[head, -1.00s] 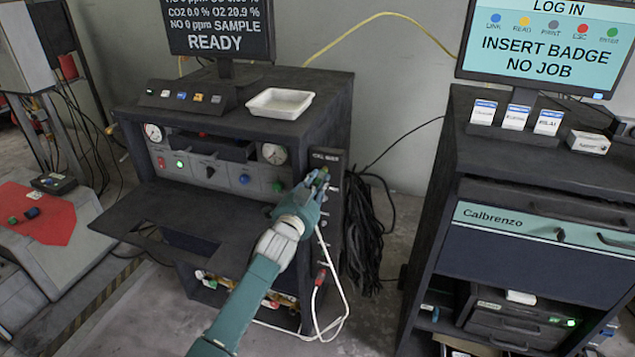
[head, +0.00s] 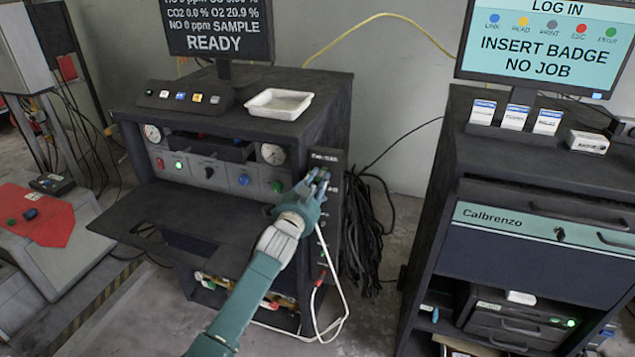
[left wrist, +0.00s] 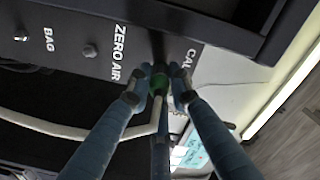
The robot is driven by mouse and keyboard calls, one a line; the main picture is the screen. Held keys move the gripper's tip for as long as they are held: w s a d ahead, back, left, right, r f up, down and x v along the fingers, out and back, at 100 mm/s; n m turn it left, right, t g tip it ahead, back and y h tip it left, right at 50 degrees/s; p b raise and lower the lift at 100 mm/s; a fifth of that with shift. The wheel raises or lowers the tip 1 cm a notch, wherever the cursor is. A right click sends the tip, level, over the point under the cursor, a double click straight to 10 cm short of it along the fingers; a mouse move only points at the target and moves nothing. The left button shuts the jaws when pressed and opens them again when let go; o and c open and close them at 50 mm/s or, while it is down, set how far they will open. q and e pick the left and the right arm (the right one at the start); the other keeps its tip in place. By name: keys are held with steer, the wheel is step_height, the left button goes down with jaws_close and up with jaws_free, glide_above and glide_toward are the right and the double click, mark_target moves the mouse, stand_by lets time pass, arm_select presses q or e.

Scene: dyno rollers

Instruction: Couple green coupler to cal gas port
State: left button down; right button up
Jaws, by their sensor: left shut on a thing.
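My left gripper (head: 317,183) is at the upper part of the narrow port panel on the right side of the analyzer cabinet. In the left wrist view its fingers (left wrist: 158,88) are shut on the green coupler (left wrist: 158,82), from which a pale hose (left wrist: 138,130) runs. The coupler is in front of the panel just below the "CAL" lettering (left wrist: 189,60), beside the "ZERO AIR" label. The cal gas port itself is hidden behind the coupler and fingers, so I cannot tell whether they touch. My right gripper is not in view.
Other ports on the panel are the zero air port (left wrist: 90,50) and the bag port (left wrist: 20,37). Black cables (head: 368,235) hang just right of the panel. A dark fold-out shelf (head: 175,220) is left of my arm. A Calbrenzo cabinet (head: 540,235) stands at the right.

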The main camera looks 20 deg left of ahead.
arm_select(q)
steer(key=shift+w+r, duration=0.15)
steer(key=shift+r, duration=0.15)
steer(key=c, duration=1.5)
jaws_free()
steer(key=shift+f, duration=0.2)
